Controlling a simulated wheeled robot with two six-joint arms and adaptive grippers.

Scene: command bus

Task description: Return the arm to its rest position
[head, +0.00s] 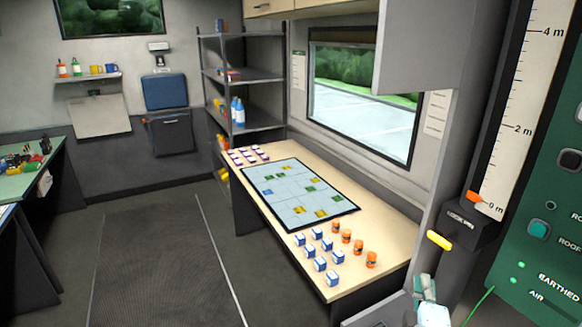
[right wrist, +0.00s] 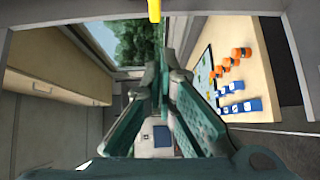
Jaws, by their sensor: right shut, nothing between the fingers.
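My right gripper (head: 428,289) is at the bottom right of the head view, in front of the grey column beside the green panel. Its green fingers also show in the right wrist view (right wrist: 164,72), where they meet at the tips with nothing between them. My left arm and gripper are not in view. A yellow handle (head: 439,240) sticks out above the right gripper, apart from it. It also shows at the top edge of the right wrist view (right wrist: 154,10).
A wooden table (head: 387,222) holds a map board (head: 298,190), several blue-and-white blocks (head: 320,264) and orange pieces (head: 371,259). A green panel (head: 545,235) and a height scale (head: 517,110), its orange pointer near 0 m, stand at right. Open floor (head: 160,260) lies left of the table.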

